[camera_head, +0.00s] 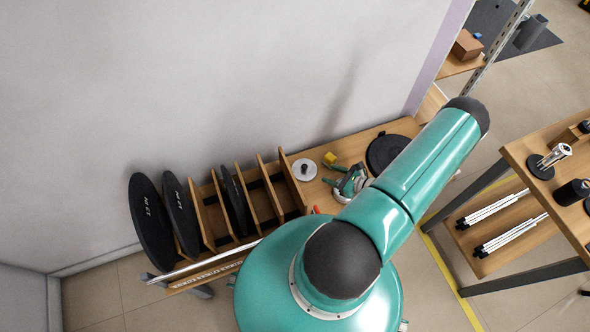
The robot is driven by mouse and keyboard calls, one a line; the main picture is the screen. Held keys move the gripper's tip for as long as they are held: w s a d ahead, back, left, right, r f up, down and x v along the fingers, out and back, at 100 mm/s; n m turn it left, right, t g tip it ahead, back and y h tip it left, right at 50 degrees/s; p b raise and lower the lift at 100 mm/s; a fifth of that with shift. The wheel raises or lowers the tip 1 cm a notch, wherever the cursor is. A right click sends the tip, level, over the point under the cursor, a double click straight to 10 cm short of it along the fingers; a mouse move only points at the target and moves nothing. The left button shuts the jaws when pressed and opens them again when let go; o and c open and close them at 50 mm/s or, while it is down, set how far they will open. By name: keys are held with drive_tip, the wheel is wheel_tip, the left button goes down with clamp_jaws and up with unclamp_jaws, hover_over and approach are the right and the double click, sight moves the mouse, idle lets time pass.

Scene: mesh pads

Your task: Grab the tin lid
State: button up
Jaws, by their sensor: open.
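A small round silver-grey disc (305,169) with a dark knob at its middle lies on the wooden bench; it looks like the tin lid, but I cannot be sure. It is just right of the rack's slots. My teal arm rises from the bottom middle and reaches up to the right, over the bench's front right part. My gripper is not in view, so its distance to the disc does not show. Nothing covers the disc.
A wooden slotted rack (268,190) holds large black discs (152,222) left of the silver disc. A green power tool (352,181), a yellow block (329,158) and a black round pad (388,153) lie to its right. A wooden table (540,160) stands at right.

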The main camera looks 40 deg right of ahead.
drive_tip(key=shift+s+f+m, duration=0.3)
drive_tip(key=shift+f+m, duration=0.1)
drive_tip(key=shift+f, duration=0.25)
drive_tip(key=shift+w+a+f+h, duration=0.15)
drive_tip(key=shift+w+f+h, duration=0.05)
drive_tip(key=shift+h, duration=0.1)
approach(305, 166)
drive_tip(key=x, duration=0.4)
drive_tip(key=shift+w+f, duration=0.1)
drive_tip(key=shift+f, duration=0.35)
drive_tip(key=x, duration=0.5)
drive_tip(key=shift+w+a, duration=0.15)
drive_tip(key=shift+w, duration=0.15)
drive_tip(key=shift+r, duration=0.1)
drive_tip(key=shift+c, duration=0.5)
clamp_jaws()
